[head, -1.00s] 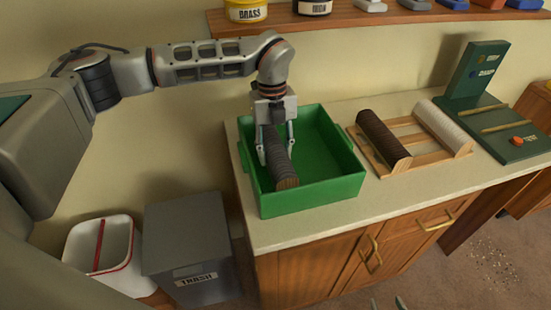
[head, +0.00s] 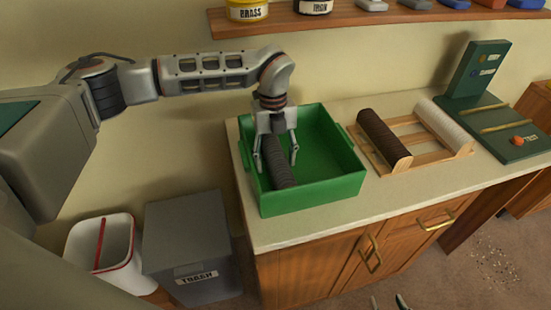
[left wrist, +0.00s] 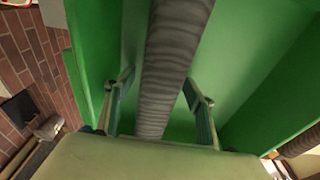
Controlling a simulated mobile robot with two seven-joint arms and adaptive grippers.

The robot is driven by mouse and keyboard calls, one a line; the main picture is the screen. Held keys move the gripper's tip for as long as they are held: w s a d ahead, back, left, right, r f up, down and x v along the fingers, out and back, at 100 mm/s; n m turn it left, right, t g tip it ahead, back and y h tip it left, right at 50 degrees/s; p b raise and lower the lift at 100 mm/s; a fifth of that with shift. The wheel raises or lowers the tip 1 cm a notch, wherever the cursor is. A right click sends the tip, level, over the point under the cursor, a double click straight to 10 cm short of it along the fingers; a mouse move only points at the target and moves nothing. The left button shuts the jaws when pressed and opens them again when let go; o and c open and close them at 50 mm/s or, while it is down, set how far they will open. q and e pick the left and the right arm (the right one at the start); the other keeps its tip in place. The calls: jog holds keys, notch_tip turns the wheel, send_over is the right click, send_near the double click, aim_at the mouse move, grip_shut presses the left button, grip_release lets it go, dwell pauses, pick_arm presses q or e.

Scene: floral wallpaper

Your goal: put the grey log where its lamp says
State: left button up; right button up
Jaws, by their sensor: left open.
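The grey log (head: 281,165) lies in the green tray (head: 338,190) on the counter, tilted or resting along its left part. It also shows in the left wrist view (left wrist: 174,60), running between the fingers. My left gripper (head: 277,162) is open over the log, one finger on each side, with gaps visible in the left wrist view (left wrist: 160,98). The tester (head: 508,118) is a green stand with an orange button. Its upright panel carries two small labelled lamps (head: 486,64); I cannot tell that either is lit. My right gripper is barely visible at the bottom edge.
A wooden rack (head: 425,158) right of the tray holds a dark brown log (head: 384,138) and a pale log (head: 443,124). A grey trash bin (head: 188,240) and a white and red bin (head: 98,245) stand on the left. A shelf (head: 350,18) with labelled pots runs above.

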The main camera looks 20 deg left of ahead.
aim_at(274, 149)
pick_arm(q)
jog(key=r, duration=0.8)
jog(key=w+r+b, duration=0.1)
jog(key=r, duration=0.3)
jog(key=shift+w+a+r, duration=0.1)
jog(key=shift+a, duration=0.3)
